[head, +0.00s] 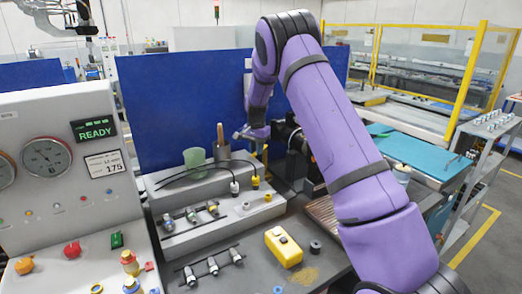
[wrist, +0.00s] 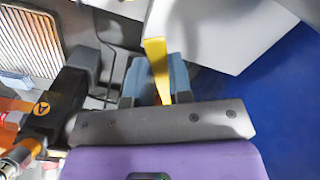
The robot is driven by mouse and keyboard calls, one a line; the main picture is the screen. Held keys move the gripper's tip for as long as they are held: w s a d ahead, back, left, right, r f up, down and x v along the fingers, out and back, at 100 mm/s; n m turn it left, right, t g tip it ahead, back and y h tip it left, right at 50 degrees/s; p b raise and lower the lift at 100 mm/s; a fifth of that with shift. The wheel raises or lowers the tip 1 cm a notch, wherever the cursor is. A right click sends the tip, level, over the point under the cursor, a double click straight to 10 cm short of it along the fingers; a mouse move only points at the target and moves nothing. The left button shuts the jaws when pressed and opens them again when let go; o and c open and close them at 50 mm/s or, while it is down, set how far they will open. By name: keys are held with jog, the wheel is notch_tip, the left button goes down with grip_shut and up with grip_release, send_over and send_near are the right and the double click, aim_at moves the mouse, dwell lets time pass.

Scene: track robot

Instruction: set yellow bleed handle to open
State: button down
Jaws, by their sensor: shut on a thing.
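The yellow bleed handle (wrist: 158,66) shows in the wrist view as a narrow yellow bar running down between the two blue-grey fingers of my gripper (wrist: 155,82). The fingers are shut on it. In the head view, a slim upright yellow piece (head: 265,153) stands just below my gripper (head: 248,134), at the back right of the grey stepped fixture. It appears to be the same handle. The fingertips are small there, and the grip is hard to make out. The handle's pivot is not clearly seen.
The grey fixture (head: 170,190) carries cables, a green part and several metal fittings. A blue panel (head: 180,100) stands behind it. A yellow box (head: 283,247) lies on the bench in front. Black equipment (head: 291,140) stands close right of my gripper. A gauge console (head: 60,170) is at left.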

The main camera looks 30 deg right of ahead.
jog(key=shift+w+a+m, duration=0.25)
jog(key=shift+w+m, duration=0.3)
jog(key=shift+m, duration=0.4)
jog(key=shift+w+a+m, duration=0.2)
jog(key=shift+w+m, duration=0.3)
jog(key=shift+m, duration=0.45)
jog(key=shift+r, duration=0.1)
jog(key=c, duration=1)
grip_release()
notch_tip(320, 180, up, 11)
jog(key=shift+f, duration=0.15)
